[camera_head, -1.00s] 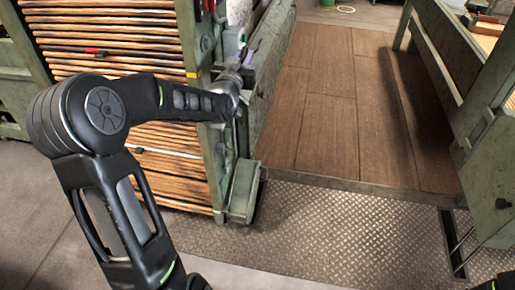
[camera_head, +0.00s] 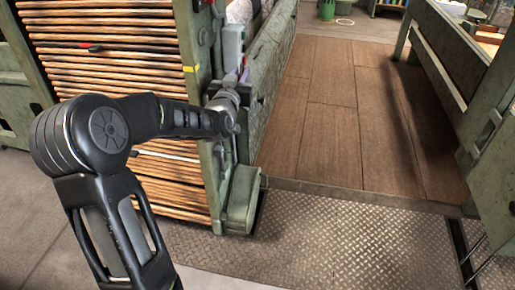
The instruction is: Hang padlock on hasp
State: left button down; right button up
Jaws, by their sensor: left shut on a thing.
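My left gripper (camera_head: 241,78) is at the end of my arm, in front of the green post at the right end of the stack of wooden slats. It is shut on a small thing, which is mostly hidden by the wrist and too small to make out. I cannot tell from this view whether it is the padlock. A padlock does not show clearly elsewhere. The hasp cannot be made out either; the area around the jaws is dark and cluttered. My right gripper is not in view.
The slat stack (camera_head: 110,22) stands close behind my left arm. A green side frame (camera_head: 268,85) runs back beside the gripper. The brown plank floor (camera_head: 340,120) and tread plate (camera_head: 330,235) are clear. A green frame (camera_head: 490,125) stands at the right.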

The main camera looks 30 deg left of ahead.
pick_arm(q)
jog(key=d+f+b, duration=0.2)
jog(key=f+b, duration=0.4)
jog(key=f, duration=0.5)
jog(key=w+d+f+b, duration=0.1)
jog(key=d+f+b, duration=0.2)
jog(key=f+b, duration=0.4)
notch_tip(320, 180, down, 4)
jog(key=shift+h, duration=0.3)
jog(key=shift+d, duration=0.1)
jog(key=s+a+p, duration=0.2)
jog(key=a, duration=0.4)
jog(key=shift+a, duration=0.3)
